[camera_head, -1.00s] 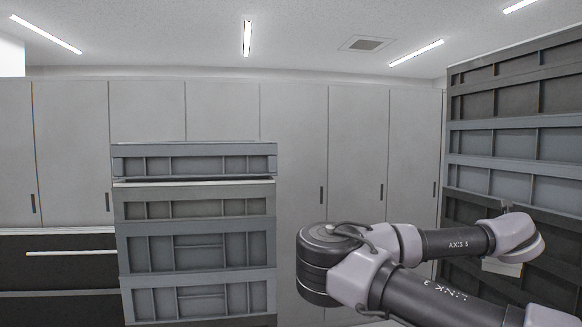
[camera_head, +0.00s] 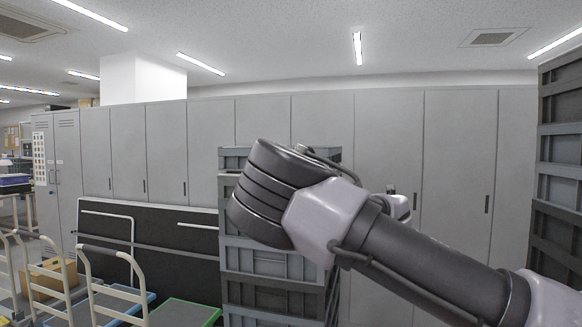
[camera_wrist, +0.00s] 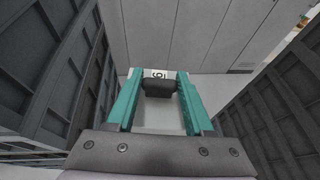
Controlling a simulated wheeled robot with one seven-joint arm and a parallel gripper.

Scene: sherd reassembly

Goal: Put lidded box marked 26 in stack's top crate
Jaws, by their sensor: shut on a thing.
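In the wrist view my gripper (camera_wrist: 158,80) has its teal fingers shut on a pale box (camera_wrist: 158,118) with a dark part between the fingers. A white label with dark figures shows at its far edge, but I cannot read the number surely. In the head view a stack of grey crates (camera_head: 270,262) stands at the centre. Its top crate (camera_head: 235,158) is partly hidden behind my arm, and its inside does not show.
A taller stack of dark crates (camera_head: 558,190) stands at the right edge. Grey cabinets (camera_head: 380,130) line the back. Carts with pale handles (camera_head: 95,265) and a green-edged platform (camera_head: 185,313) are at lower left. In the wrist view dark crate walls (camera_wrist: 45,70) rise on both sides.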

